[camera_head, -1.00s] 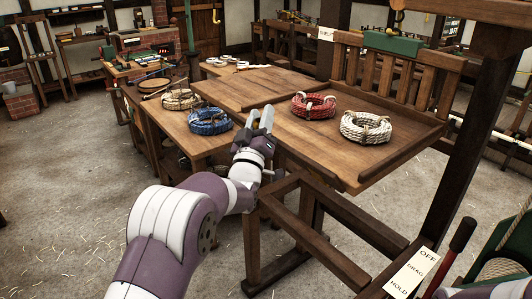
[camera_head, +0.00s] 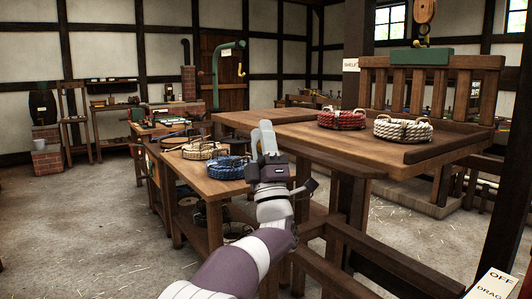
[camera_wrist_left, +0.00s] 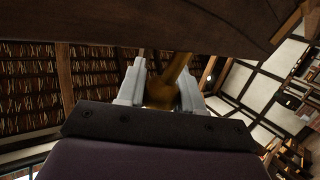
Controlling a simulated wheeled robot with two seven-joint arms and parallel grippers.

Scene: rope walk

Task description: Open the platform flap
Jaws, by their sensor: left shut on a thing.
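The wooden platform (camera_head: 400,158) stands at right of centre in the head view. A flat board, which looks like its flap (camera_head: 245,118), extends at its left and appears about level with the top. My left gripper (camera_head: 264,138) is raised at the platform's near left side, fingers pointing up. In the left wrist view the left gripper (camera_wrist_left: 161,88) is shut on a brass-coloured handle (camera_wrist_left: 177,68) under a dark wooden board (camera_wrist_left: 170,20). The board hides the handle's upper end. My right gripper is not in view.
A red rope coil (camera_head: 342,119) and a white rope coil (camera_head: 403,129) lie on the platform. A lower table (camera_head: 205,183) at left holds a tan coil (camera_head: 200,150) and a blue coil (camera_head: 228,167). Wooden rails (camera_head: 360,250) stand near my left arm. The floor at left is clear.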

